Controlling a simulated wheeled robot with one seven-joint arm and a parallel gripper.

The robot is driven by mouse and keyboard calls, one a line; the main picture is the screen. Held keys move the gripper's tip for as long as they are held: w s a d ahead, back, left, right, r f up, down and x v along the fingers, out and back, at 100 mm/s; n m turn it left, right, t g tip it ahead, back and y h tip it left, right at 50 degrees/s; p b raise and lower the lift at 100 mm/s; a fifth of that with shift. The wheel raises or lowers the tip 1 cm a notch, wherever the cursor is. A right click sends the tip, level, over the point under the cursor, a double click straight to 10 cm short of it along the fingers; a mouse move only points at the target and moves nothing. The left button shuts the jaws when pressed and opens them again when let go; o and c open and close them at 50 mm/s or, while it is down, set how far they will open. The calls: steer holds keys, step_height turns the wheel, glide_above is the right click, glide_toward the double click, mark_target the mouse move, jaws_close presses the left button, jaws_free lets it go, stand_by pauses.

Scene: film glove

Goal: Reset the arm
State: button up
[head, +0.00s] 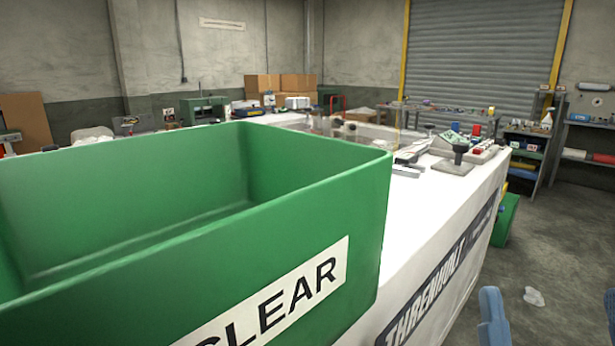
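My gripper (552,310) shows at the lower right corner of the head view as two blue finger-like pieces, cut off by the frame edges. The rest of my arm is out of view. The gripper appears to the right of the white-covered table (425,235), apart from it in the picture.
A large green bin (330,215) labelled "CLEAR" fills the left foreground; its visible inside looks empty. A grey stand (455,164) and small items sit farther along the table. A crumpled clear piece (534,296) lies on the open floor at right. Shelves (535,145) stand behind.

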steer(key=s+d+f+g+y, duration=0.2)
steer(key=s+f+g+y, duration=0.2)
steer(key=s+f+g, duration=0.7)
steer(key=s+f, duration=1)
steer(key=s, duration=0.2)
steer(key=shift+s+r, duration=0.1)
steer(key=shift+c, duration=0.2)
